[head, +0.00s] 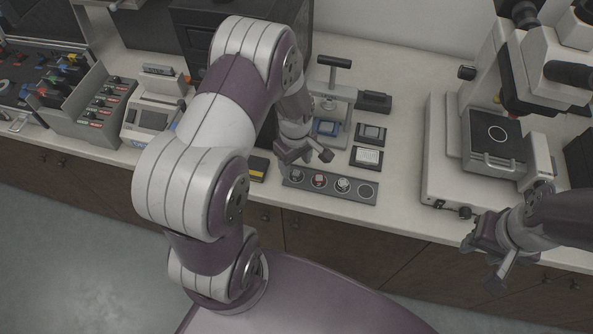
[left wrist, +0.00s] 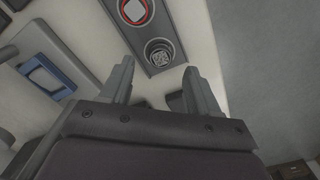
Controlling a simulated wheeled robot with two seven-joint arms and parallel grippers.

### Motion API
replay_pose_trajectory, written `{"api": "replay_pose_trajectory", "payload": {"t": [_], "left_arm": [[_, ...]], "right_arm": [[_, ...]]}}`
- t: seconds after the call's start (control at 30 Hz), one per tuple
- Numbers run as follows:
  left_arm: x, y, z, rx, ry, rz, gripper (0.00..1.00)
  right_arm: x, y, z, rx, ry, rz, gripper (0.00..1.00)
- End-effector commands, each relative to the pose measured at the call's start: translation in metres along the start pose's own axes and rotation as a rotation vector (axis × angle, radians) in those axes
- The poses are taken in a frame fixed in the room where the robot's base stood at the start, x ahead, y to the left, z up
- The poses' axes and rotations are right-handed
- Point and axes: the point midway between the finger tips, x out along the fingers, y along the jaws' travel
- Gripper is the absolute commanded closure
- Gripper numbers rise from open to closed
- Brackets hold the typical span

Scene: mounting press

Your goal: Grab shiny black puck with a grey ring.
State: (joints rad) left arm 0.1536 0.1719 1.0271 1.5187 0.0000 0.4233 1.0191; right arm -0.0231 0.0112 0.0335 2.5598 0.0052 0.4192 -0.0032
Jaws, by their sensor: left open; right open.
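A dark rack (head: 330,190) on the bench holds pucks in a row. Its leftmost puck (head: 296,174) looks dark with a greyish rim. In the left wrist view this end puck (left wrist: 160,54) is dark with a grey ring and a pale, patterned centre. A red-ringed puck (left wrist: 134,11) sits beside it, and a third, paler puck (head: 342,185) is further right. My left gripper (head: 303,157) is open and empty, above and just behind the rack's left end; the end puck shows beyond its fingertips. My right gripper (head: 497,262) is open and empty at the bench's front right.
A small hand press (head: 333,65) stands behind the rack, with small dark boxes (head: 367,157) to its right. A microscope (head: 500,130) fills the right. A yellow-marked box (head: 258,168) lies left of the rack. The rack's rightmost place (head: 366,191) looks empty.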

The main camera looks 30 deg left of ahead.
Motion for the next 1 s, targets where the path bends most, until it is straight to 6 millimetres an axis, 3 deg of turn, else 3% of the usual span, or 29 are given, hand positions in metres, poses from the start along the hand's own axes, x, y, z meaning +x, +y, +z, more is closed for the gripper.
{"api": "replay_pose_trajectory", "payload": {"t": [0.2,0.43,0.6,0.63,1.0], "left_arm": [[0.033,0.002,0.0,0.001,-0.001,-0.002,0.39],[0.036,0.002,0.0,0.001,0.0,0.0,0.39],[0.036,0.002,0.0,0.001,0.0,0.0,0.94],[0.036,0.002,0.0,0.001,0.0,0.0,0.98],[0.029,0.003,-0.001,0.001,0.001,0.002,0.99]], "right_arm": [[-0.008,0.0,-0.001,0.0,0.0,0.0,0.57],[-0.007,0.0,-0.001,0.0,0.0,0.0,0.57],[-0.007,0.0,-0.001,0.0,0.0,0.0,0.57],[-0.007,0.0,-0.001,0.0,0.0,0.0,0.57],[-0.006,0.0,-0.001,0.0,0.0,0.0,0.57]]}}
